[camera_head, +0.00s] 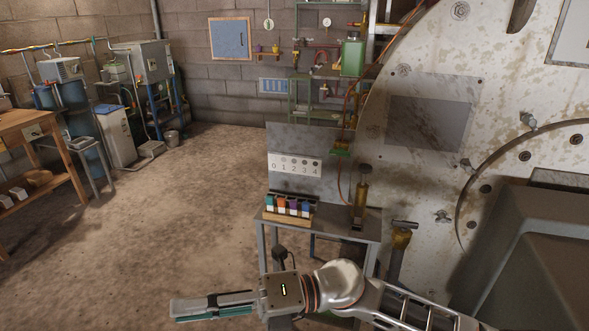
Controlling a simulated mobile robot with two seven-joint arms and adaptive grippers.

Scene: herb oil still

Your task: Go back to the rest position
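My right gripper (182,308) shows at the bottom of the head view. Its arm comes in from the lower right and its fingers point left. The fingers are seen nearly edge-on and lie close together in the picture, so I cannot tell whether they are open or shut. I see no object at the fingertips. The gripper shows over the brown floor, left of the front of a small metal table (341,227). My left gripper is not in view.
On the small table stand a wooden rack (286,217) with coloured blocks and a brass fitting (360,194). A numbered plate (295,165) is behind. A big stained machine (430,75) fills the right. A wooden workbench (38,122) stands left. The middle floor is clear.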

